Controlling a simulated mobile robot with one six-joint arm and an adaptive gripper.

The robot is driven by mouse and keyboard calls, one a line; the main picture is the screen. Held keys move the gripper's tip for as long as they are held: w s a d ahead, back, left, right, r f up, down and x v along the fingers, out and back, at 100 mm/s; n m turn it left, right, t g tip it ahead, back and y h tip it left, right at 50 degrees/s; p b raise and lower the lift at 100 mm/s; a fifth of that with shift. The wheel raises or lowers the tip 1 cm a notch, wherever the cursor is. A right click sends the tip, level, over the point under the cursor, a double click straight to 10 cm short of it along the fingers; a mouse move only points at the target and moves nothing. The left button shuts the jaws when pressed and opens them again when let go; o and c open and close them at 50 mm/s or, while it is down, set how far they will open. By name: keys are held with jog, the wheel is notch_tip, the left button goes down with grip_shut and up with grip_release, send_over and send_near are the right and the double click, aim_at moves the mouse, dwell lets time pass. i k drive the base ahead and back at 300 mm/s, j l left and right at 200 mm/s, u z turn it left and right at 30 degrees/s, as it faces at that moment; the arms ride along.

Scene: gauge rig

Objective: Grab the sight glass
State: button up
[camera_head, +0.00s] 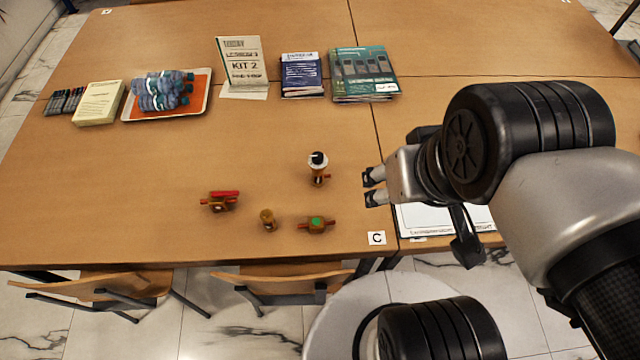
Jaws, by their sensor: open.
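The likely sight glass (316,224) is a small brass fitting with a green round face on top and reddish pipe stubs at both sides. It lies near the table's front edge, left of the card marked C. My gripper (369,188) is open and empty, above the table to the right of and farther back than the sight glass. Its fingers point left. Nothing hides the sight glass.
A fitting with a black and white top (318,165) stands left of my gripper. A red-handled valve (220,201) and a small brass piece (267,219) lie left of the sight glass. Booklets (363,75) and an orange tray (203,104) are at the back.

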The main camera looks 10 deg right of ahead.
aim_at(316, 224)
jog(key=j+u, duration=0.1)
jog(key=u, duration=0.3)
jog(key=j+z, duration=1.1)
